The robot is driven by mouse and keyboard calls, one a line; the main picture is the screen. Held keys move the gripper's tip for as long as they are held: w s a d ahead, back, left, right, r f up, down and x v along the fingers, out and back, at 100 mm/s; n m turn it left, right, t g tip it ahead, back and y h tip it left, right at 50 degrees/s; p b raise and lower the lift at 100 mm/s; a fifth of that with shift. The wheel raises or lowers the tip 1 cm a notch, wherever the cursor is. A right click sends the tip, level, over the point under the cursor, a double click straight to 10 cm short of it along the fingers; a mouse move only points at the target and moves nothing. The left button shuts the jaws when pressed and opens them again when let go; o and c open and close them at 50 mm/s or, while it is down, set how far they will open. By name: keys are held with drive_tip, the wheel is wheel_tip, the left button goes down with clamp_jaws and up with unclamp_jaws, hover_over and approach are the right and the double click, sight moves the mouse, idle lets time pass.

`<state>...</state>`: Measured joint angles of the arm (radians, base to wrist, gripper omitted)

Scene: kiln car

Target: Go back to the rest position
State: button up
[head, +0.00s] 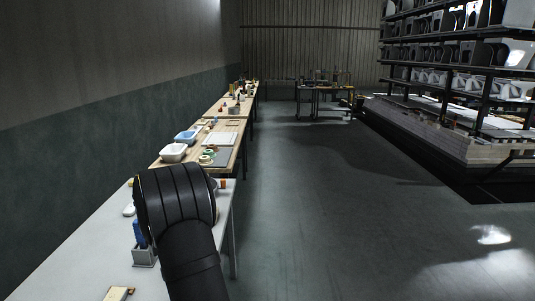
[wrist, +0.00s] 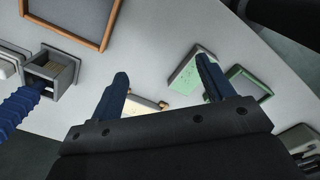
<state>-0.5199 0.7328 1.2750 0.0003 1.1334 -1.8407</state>
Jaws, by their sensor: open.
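My gripper (wrist: 162,92) shows in the wrist view with its two dark blue fingers spread wide apart. Nothing is between the fingers. Below the fingers lies a light grey table top (wrist: 135,45), apart from them as far as I can tell. In the head view my dark arm rises over the grey table (head: 70,262) and hides part of it; the gripper itself does not show there.
In the wrist view a wood-framed tray (wrist: 72,42), a grey holder (wrist: 68,72), a pale green block (wrist: 186,72) and a green frame (wrist: 250,82) are around the gripper. In the head view, wooden benches line the left wall; loaded kiln shelves (head: 455,55) stand right. Floor (head: 330,215) between is clear.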

drive_tip(key=d+m, duration=0.9)
drive_tip(key=shift+w+a+f, duration=0.1)
drive_tip(key=shift+a+f, duration=0.35)
drive_tip(key=shift+a, duration=0.4)
drive_tip(key=shift+w+a+f, duration=0.1)
drive_tip(key=shift+a+f, duration=0.4)
drive_tip(key=shift+a, duration=0.3)
drive_tip(key=shift+w+a+f, duration=0.1)
drive_tip(key=shift+a+f, duration=0.35)
drive_tip(key=shift+a, duration=0.4)
drive_tip(key=o, duration=0.6)
drive_tip(key=shift+s, duration=0.1)
